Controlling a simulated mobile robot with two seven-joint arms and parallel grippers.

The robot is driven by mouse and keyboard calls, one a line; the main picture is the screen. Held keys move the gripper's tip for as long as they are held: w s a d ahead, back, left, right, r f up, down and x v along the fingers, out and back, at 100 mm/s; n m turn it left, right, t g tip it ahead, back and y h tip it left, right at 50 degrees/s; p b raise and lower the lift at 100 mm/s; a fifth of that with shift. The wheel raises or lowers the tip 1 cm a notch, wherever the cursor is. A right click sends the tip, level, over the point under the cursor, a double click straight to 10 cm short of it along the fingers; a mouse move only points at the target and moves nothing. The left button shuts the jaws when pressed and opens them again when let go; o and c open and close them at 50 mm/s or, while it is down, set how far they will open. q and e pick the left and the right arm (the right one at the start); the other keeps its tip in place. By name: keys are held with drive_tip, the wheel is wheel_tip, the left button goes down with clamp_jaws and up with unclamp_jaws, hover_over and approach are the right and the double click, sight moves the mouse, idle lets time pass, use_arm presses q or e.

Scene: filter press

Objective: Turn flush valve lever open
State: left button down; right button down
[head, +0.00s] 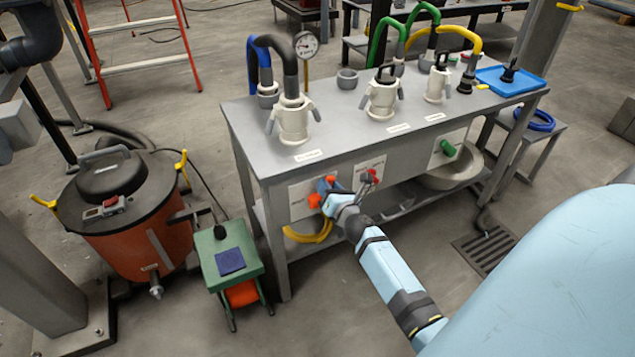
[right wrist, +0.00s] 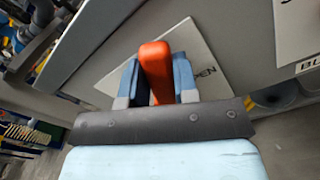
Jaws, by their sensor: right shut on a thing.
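An orange valve lever (head: 315,201) sits on a white placard (head: 299,212) on the front of the grey bench, at its left end. My right gripper (head: 327,186) is at this lever. In the right wrist view the orange lever (right wrist: 156,72) stands between the two blue fingers of my right gripper (right wrist: 157,82), which is shut on it. The placard (right wrist: 200,58) behind it shows letters ending in "PEN". The gripper hides part of the lever and its pivot. My left gripper is not in view.
A red-handled valve (head: 372,174) is just right of my gripper, and a green handle (head: 448,148) is farther right. A yellow hose (head: 325,232) hangs below. A green stool (head: 226,250) and an orange drum (head: 140,235) stand to the left. The bench top (head: 340,130) carries several hose fittings.

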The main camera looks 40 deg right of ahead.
drive_tip(key=shift+s+d+f+m, duration=0.15)
drive_tip(key=shift+d+m, duration=0.2)
drive_tip(key=shift+m, duration=0.45)
drive_tip(key=shift+d+f+m+p, duration=0.1)
drive_tip(key=shift+d+m+p, duration=0.05)
drive_tip(key=shift+m+p, duration=0.2)
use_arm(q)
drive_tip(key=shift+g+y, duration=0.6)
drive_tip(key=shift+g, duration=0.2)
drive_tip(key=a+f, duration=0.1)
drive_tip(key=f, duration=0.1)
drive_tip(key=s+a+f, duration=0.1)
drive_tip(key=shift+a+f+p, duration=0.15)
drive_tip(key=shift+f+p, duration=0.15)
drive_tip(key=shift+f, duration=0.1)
use_arm(e)
drive_tip(key=shift+d+f+m, duration=0.3)
drive_tip(key=shift+m, duration=0.45)
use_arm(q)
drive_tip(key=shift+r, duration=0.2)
use_arm(e)
drive_tip(key=c, duration=0.9)
unclamp_jaws()
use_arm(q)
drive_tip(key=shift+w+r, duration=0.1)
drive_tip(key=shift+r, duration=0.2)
